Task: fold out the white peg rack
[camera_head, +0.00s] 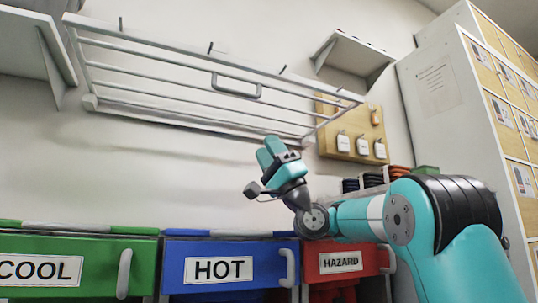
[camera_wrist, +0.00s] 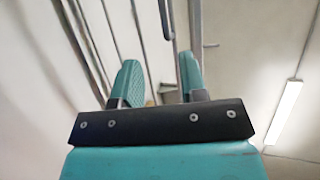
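The white peg rack (camera_head: 150,41) is on the wall at upper left in the head view, with several long bars and small dark pegs along its outer rail. That rail stands out from the wall-side rail. A grey U-shaped handle (camera_head: 237,95) hangs at the rail's middle. My gripper (camera_head: 270,150) is below and right of the handle, apart from it, pointing up. In the wrist view the two teal fingers (camera_wrist: 158,80) are spread with nothing between them. The handle (camera_wrist: 166,22) shows beyond the fingertips, near the top edge, with rack bars to its left.
Below are green (camera_head: 80,250), blue (camera_head: 200,250) and red (camera_head: 320,250) labelled bins. A wooden board (camera_head: 330,140) with white tags hangs right of the rack. A wall shelf (camera_head: 355,50) is above it, and a tall locker cabinet (camera_head: 450,130) stands at right.

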